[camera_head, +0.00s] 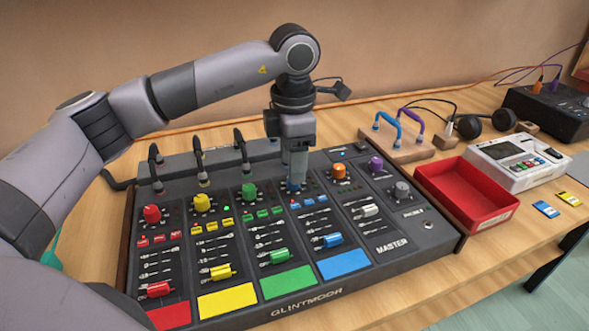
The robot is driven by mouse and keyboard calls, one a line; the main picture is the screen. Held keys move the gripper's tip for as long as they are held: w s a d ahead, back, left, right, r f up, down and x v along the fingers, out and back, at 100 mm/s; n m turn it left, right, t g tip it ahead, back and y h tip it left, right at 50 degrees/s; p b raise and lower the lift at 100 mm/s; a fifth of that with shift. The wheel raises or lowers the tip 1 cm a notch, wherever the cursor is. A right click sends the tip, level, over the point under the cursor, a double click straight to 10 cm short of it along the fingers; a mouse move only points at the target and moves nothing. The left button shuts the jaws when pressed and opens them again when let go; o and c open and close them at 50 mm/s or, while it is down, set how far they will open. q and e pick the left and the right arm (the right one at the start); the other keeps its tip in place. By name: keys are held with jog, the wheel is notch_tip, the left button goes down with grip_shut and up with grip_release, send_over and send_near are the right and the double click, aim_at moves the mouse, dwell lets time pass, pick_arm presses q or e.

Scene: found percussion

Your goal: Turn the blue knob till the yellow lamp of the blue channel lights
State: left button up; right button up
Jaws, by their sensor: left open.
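The mixing console (376,265) lies on the table with red, yellow, green and blue channels. My left gripper (295,180) reaches down from above at the top of the blue channel. Its jaws are open, and its fingertips are at the blue knob (294,188), which they mostly hide. I cannot tell whether the fingers touch the knob. The blue channel has blue buttons (310,201), a blue fader cap (332,240) and a blue pad (344,264). I cannot make out a lit yellow lamp there. My right gripper is not in view.
Orange (339,171) and purple (376,164) knobs stand right of the blue knob, the green knob (249,192) left. Gooseneck microphones (241,150) rise behind. A red tray (466,193) and a white device (517,162) are at the right.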

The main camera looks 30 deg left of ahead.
pick_arm(q)
jog(key=shift+w+f, duration=0.1)
jog(key=shift+f, duration=1.35)
grip_shut()
jog(key=shift+m, duration=0.3)
jog(key=m, duration=0.5)
jog(key=shift+a, duration=0.1)
jog(key=m, duration=0.6)
jog(key=shift+w, duration=0.1)
